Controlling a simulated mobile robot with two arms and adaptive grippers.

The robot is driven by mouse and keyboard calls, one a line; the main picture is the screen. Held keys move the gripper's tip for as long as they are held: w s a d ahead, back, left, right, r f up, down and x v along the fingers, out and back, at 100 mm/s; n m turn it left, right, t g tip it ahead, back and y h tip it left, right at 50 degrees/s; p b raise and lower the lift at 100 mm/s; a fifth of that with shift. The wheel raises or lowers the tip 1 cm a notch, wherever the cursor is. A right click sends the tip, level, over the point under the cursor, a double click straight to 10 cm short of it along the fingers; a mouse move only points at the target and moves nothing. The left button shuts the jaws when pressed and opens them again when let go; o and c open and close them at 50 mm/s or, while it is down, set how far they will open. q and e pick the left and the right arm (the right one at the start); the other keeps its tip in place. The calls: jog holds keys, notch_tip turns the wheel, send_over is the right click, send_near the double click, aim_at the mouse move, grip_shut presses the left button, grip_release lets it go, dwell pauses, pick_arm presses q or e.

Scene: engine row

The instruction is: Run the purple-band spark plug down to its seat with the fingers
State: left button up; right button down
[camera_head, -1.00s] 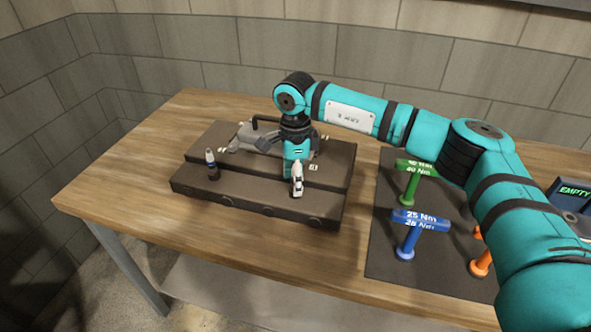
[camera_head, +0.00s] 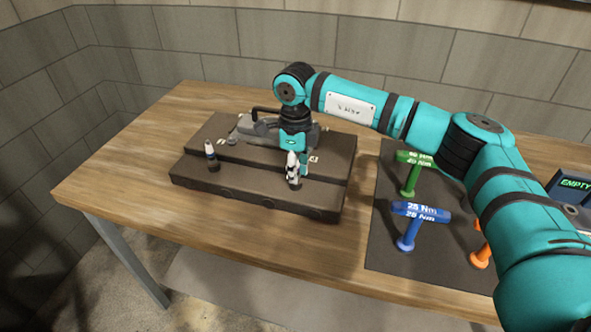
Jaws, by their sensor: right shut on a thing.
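A dark stepped engine block (camera_head: 245,190) lies on the wooden bench. My right gripper (camera_head: 293,180) points down over the right part of its front step and is shut on a spark plug, which is mostly hidden between the fingers; its band colour cannot be told. Another spark plug (camera_head: 211,152), pale on top with a dark lower part, stands upright in the front step further left, apart from the gripper. My left gripper is not in view.
A dark mat (camera_head: 385,255) to the right holds a green-handled torque tool (camera_head: 411,175), a blue one (camera_head: 418,212) marked 25 Nm and a partly covered orange one (camera_head: 481,258). A device (camera_head: 572,195) reading EMPTY stands at the right edge. A grey part (camera_head: 262,130) lies on the block's back.

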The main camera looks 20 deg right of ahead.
jog(key=m, duration=1.2)
jog(key=c, duration=1.1)
grip_release()
